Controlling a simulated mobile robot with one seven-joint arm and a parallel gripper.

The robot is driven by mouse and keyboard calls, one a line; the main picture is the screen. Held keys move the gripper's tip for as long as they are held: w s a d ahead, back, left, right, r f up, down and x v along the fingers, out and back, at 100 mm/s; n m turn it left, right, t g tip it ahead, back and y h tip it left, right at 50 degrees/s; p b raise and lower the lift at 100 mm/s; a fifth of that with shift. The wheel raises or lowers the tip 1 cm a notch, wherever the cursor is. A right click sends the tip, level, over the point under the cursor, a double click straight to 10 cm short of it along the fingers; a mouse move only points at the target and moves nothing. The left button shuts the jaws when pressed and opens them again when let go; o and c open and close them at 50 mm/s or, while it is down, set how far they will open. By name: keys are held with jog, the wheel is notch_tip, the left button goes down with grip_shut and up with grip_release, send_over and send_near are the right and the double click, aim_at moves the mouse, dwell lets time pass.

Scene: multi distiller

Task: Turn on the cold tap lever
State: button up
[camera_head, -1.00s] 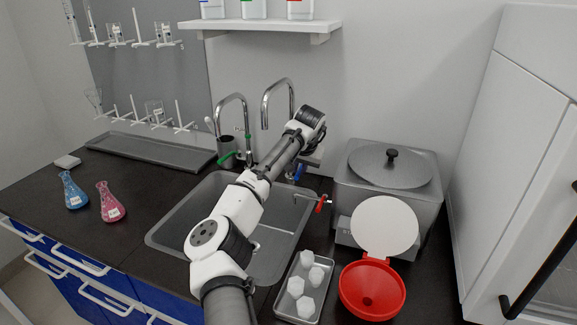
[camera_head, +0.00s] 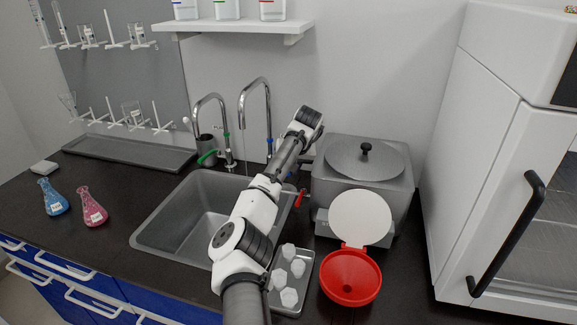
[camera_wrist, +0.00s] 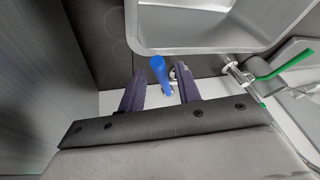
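The blue cold tap lever (camera_wrist: 159,70) stands in the wrist view between the two fingers of my gripper (camera_wrist: 160,90). The fingers are apart, one on each side of the lever, with visible space around it; I cannot tell if either touches it. In the head view the tall right-hand tap (camera_head: 254,84) with a blue band rises behind the sink. My arm reaches over the sink's right side in that view, and it hides most of the lever and my gripper.
The left tap has a green lever (camera_head: 207,157), seen also in the wrist view (camera_wrist: 285,65). The grey sink (camera_head: 165,225) lies below. A metal bath with a red valve (camera_head: 302,198), a red funnel (camera_head: 350,278) and a tray of white pieces (camera_head: 289,310) stand right of my arm.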

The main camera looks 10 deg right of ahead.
jog(key=shift+r, duration=0.3)
jog(key=b+v, duration=0.3)
jog(key=v, duration=1)
jog(key=shift+s+r+b, duration=0.2)
jog(key=shift+b, duration=0.1)
